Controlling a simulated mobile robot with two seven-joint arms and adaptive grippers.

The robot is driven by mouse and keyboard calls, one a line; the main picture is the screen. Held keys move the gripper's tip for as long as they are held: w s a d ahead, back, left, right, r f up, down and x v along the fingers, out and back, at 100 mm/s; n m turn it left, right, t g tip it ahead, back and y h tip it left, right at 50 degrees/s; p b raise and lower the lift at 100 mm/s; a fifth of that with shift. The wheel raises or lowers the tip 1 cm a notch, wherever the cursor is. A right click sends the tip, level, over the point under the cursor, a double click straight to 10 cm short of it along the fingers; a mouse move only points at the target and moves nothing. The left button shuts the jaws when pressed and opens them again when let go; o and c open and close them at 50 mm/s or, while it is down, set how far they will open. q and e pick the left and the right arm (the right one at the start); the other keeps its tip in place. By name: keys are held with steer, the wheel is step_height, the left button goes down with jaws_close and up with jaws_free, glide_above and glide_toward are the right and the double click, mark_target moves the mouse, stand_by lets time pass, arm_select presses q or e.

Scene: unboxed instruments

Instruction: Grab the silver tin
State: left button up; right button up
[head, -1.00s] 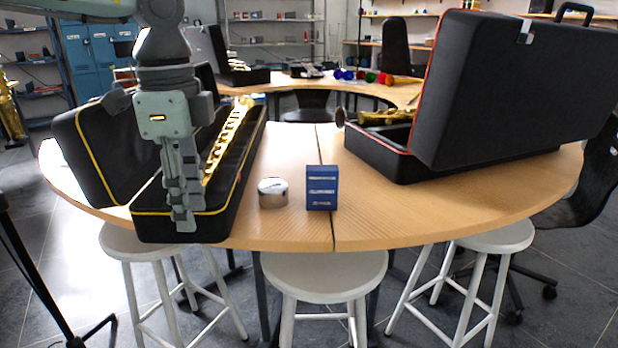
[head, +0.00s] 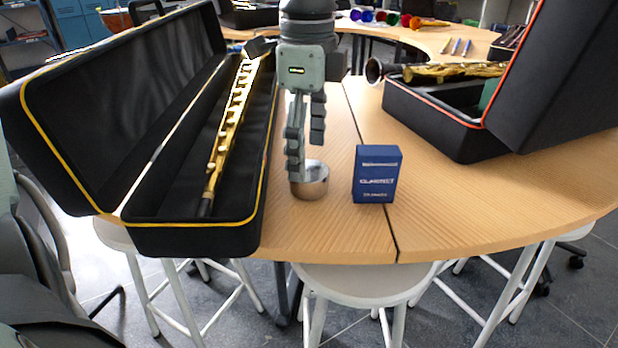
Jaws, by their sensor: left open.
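The silver tin (head: 312,186) is a small round metal can standing on the wooden table, left of a blue box. My left gripper (head: 305,165) points down over the tin, its fingers open. One finger hangs in front of the tin's left part and hides some of its top. I cannot tell from this view whether the finger touches the tin or is only in front of it. My right gripper is out of view.
A blue box (head: 377,174) stands close right of the tin. An open black case (head: 190,238) with a gold instrument (head: 231,125) lies left. Another open case (head: 450,122) is at right. The table front edge is near; white stools (head: 370,284) stand below.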

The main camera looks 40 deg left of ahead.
mark_target(309, 169)
arm_select(q)
step_height(309, 169, down, 3)
steer(key=shift+d+r, duration=0.1)
steer(key=shift+f, duration=0.55)
steer(key=c, duration=1.2)
steer(key=shift+c, duration=0.2)
steer(key=shift+r, duration=0.1)
